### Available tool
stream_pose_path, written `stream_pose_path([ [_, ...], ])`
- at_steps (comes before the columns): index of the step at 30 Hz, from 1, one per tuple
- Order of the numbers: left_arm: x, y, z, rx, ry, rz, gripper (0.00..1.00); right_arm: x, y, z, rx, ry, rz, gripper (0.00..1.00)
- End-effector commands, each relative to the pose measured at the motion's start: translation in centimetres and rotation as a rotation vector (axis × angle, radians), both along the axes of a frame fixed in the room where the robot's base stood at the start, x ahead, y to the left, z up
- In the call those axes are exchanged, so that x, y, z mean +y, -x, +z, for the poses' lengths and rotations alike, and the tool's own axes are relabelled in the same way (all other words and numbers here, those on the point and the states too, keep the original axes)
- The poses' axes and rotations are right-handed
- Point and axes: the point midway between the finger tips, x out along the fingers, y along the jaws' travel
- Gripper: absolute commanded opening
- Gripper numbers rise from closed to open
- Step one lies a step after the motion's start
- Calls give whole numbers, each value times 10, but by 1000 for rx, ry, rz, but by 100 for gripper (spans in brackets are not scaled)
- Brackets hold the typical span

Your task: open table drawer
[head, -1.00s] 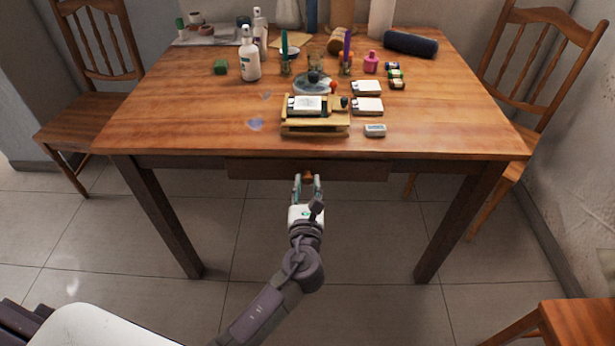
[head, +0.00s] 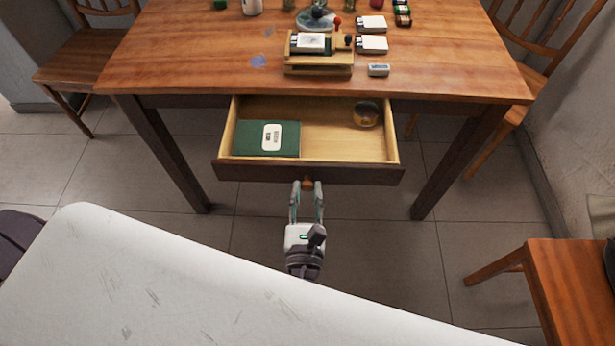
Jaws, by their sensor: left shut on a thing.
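The table drawer (head: 310,172) is pulled well out from under the wooden table (head: 190,65). A dark green book (head: 250,138) with a white label lies in its left part, and a small round tin (head: 366,113) sits at its back right. My left gripper (head: 307,186) is in front of the drawer, its fingertips shut on the round orange-brown drawer knob (head: 307,183). My right gripper is not in view.
A wooden tool with cards (head: 318,54), white boxes (head: 371,34) and an eraser (head: 378,70) lie on the tabletop. Chairs (head: 84,55) stand left and right. A wooden seat (head: 575,275) is at the lower right. Tiled floor is clear beside the drawer.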

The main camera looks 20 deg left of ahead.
Motion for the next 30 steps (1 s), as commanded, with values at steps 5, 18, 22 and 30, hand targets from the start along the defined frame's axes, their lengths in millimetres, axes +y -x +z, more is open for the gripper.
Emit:
stream_pose_path([
  [5, -1, 4, -1, 1, -1, 0, 0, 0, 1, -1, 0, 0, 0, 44],
  [18, -1, 3, -1, 1, -1, 0, 54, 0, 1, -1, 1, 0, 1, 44],
  [22, -1, 3, -1, 0, -1, 0, 54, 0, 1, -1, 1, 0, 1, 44],
  [30, -5, 15, -1, 3, -1, -2, 54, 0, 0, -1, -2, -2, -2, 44],
])
